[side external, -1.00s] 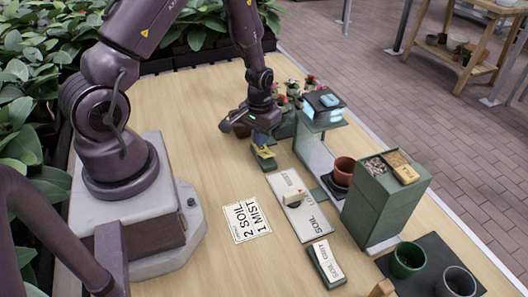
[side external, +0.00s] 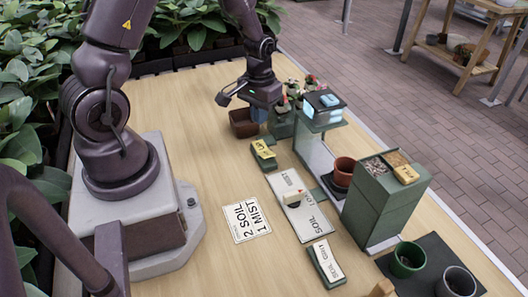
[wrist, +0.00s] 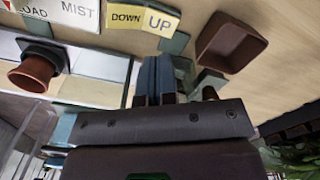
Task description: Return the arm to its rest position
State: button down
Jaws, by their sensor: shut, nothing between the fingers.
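My gripper (side external: 259,113) hangs above the far part of the wooden table, beside a brown square pot (side external: 243,123). Its blue-grey fingers are together with nothing between them; they also show in the wrist view (wrist: 156,76). The fingers are clear of the green rocker with yellow labels (side external: 263,151), which shows DOWN and UP in the wrist view (wrist: 141,18). The arm is bent at the elbow and reaches out over the table from its base at the left.
A green dispenser box (side external: 384,203), terracotta pot (side external: 344,167) and screen stand (side external: 322,106) line the right. Potted flowers stand close to my gripper. The 2 SOIL 1 MIST card lies flat.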

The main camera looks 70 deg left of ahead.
jog(key=s+d+r+m+t, duration=0.2)
jog(key=s+d+r, duration=0.1)
jog(key=r, duration=0.5)
jog(key=s+d+r+m+t, duration=0.1)
jog(key=s+d+r+m, duration=0.1)
jog(key=s+d+r, duration=0.2)
jog(key=s+d+r+m+t, duration=0.2)
jog(key=s+d+r, duration=0.2)
jog(key=r, duration=0.9)
jog(key=d, duration=0.2)
jog(key=shift+d+t, duration=0.3)
